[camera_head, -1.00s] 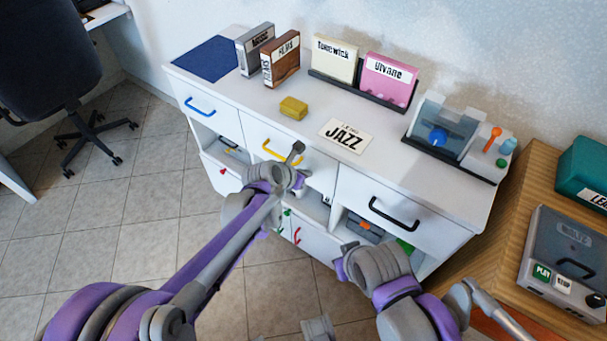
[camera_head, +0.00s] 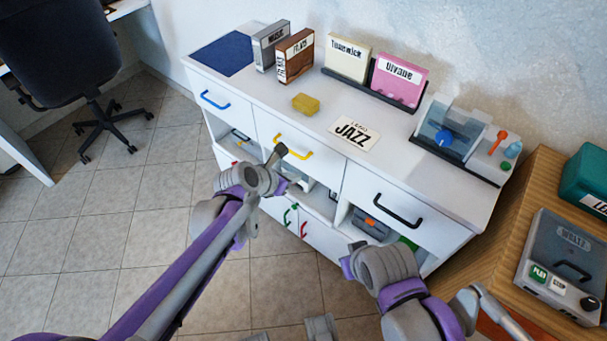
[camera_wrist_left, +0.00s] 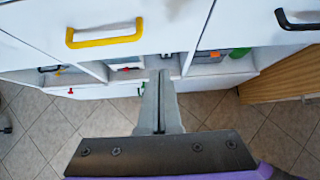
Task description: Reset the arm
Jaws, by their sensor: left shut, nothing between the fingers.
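My left gripper (camera_head: 276,154) is in front of the white cabinet (camera_head: 350,176), just below and left of the yellow drawer handle (camera_head: 293,147). In the left wrist view my left gripper (camera_wrist_left: 162,82) has its fingers together with nothing between them, pointing at the open shelf below the drawers. The yellow handle (camera_wrist_left: 104,35) is up and to the left there, apart from the fingers. My right arm shows at the lower right of the head view, but its fingertips cannot be made out.
The drawers look closed. On the cabinet top are a yellow block (camera_head: 306,103), a JAZZ card (camera_head: 355,133), upright cases (camera_head: 295,56) and a clear-lidded device (camera_head: 448,130). A wooden table (camera_head: 530,190) stands at right.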

